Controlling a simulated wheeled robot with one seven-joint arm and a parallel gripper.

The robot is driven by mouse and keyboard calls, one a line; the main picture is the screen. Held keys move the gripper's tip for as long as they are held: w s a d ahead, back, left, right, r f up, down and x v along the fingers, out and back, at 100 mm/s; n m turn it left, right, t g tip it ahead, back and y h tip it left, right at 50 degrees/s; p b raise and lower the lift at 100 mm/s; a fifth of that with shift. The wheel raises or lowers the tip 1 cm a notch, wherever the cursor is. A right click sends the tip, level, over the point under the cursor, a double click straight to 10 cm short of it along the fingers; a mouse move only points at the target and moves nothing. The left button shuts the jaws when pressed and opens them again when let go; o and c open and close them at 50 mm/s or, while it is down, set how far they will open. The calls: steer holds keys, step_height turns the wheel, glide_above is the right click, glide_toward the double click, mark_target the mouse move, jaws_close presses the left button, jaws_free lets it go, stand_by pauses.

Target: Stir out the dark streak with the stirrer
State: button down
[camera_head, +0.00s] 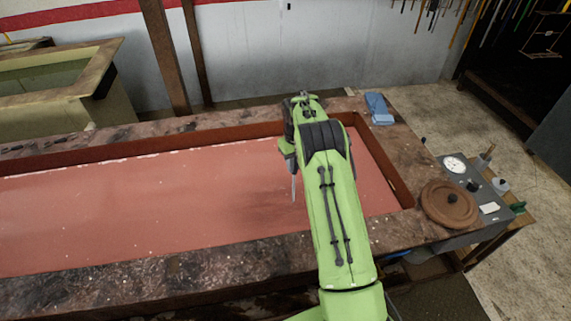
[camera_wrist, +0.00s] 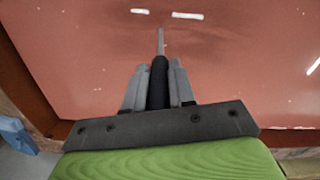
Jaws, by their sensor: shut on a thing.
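My gripper (camera_wrist: 159,84) is shut on the stirrer (camera_wrist: 159,70), which has a black handle and a thin grey rod. In the head view the stirrer's rod (camera_head: 294,187) points down at the red liquid (camera_head: 150,205) in the long vat; I cannot tell how deep its tip is. In the wrist view the rod points away over the liquid (camera_wrist: 80,60). A faint darker patch, possibly the dark streak (camera_wrist: 190,40), shows around the rod's far end. In the head view my arm hides part of the vat's right end, and no clear streak shows there.
The vat's dark stone rim (camera_head: 180,270) surrounds the liquid. A blue folded cloth (camera_head: 378,108) lies on the far right rim. A round brown lid (camera_head: 450,203) and a grey gauge box (camera_head: 462,172) are at the right. A second tank (camera_head: 75,95) stands far left.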

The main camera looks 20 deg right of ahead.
steer(key=s+d, duration=0.1)
steer(key=d, duration=0.6)
steer(key=w+a, duration=0.2)
steer(key=a, duration=0.8)
steer(key=w+a, duration=0.2)
steer(key=a, duration=0.8)
steer(key=s+d, duration=0.3)
steer(key=d, duration=0.7)
step_height(320, 180, up, 16)
steer(key=p, duration=0.5)
steer(key=shift+w+p, duration=0.25)
steer(key=shift+p, duration=0.05)
steer(key=shift+d+r, duration=0.1)
stand_by(2.7)
